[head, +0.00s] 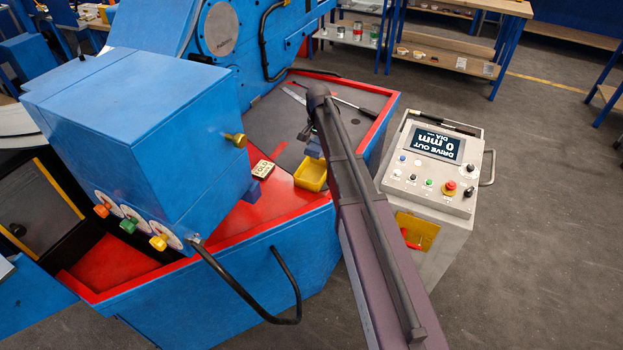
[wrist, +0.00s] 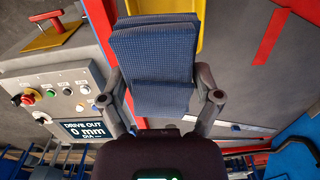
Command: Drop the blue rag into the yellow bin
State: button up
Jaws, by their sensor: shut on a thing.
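The blue rag (wrist: 155,62) is a folded, textured cloth that fills the middle of the wrist view. My gripper (wrist: 158,88) is shut on it, with one finger at each side edge. The yellow bin (head: 311,178) is a small open box on the machine's red-edged deck. In the wrist view the yellow bin (wrist: 213,28) shows behind the rag, mostly hidden by it. In the head view a small part of the rag (head: 314,151) shows at the bin's far edge, below my gripper (head: 309,136), which my arm partly hides.
A grey control console (head: 430,175) stands right of the deck. A big blue machine housing (head: 135,140) rises to the left. A small lettered block (head: 263,169) lies left of the bin. A long metal rule (head: 293,95) and a dark rod (head: 345,104) lie behind.

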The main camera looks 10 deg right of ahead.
jog(key=shift+f+b, duration=1.35)
jog(key=shift+f, duration=0.35)
jog(key=o, duration=1)
jog(key=shift+s, duration=0.1)
jog(key=s+n, duration=0.2)
jog(key=s, duration=0.7)
jog(key=s+n, duration=0.3)
jog(key=s, duration=0.7)
jog(key=s+n, duration=0.3)
jog(key=s, duration=0.7)
jog(key=shift+a, duration=0.3)
